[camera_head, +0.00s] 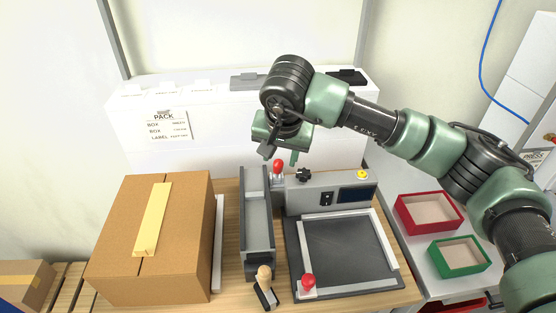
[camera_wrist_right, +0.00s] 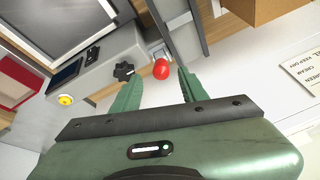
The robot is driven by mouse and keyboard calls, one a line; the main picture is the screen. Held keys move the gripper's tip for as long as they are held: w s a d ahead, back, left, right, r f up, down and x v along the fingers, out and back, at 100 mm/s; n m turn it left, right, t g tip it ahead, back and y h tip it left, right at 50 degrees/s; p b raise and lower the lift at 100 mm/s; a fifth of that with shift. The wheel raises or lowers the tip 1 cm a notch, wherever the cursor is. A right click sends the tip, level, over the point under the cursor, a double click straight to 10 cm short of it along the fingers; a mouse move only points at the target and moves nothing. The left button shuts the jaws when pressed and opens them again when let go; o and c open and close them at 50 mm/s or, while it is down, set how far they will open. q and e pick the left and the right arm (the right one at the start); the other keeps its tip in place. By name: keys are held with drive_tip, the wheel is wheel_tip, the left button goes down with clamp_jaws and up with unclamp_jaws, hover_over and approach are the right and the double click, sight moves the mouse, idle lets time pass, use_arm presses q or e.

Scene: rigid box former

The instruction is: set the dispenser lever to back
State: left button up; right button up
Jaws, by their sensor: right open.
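A lever with a red ball knob (camera_head: 277,167) stands at the back of the work table, between the grey channel (camera_head: 258,222) and the grey control box (camera_head: 300,193). In the right wrist view the red knob (camera_wrist_right: 161,69) shows between and slightly beyond the two green fingertips. My right gripper (camera_head: 281,155) is open and empty, pointing down just above the knob. I cannot tell whether a finger touches it. The lever's shaft is mostly hidden below the knob. My left gripper is not in view.
A black star knob (camera_head: 304,175) and a yellow button (camera_head: 362,174) sit close by on the control box. A second red knob (camera_head: 308,284) stands at the dark tray's front corner. A taped carton (camera_head: 155,240) is at left; red (camera_head: 426,213) and green (camera_head: 460,257) bins are at right.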

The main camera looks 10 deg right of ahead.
sight(279, 162)
drive_tip(key=shift+p+x, duration=0.55)
drive_tip(key=shift+x, duration=2.05)
drive_tip(key=shift+a, duration=0.1)
clamp_jaws()
drive_tip(key=shift+r, duration=0.1)
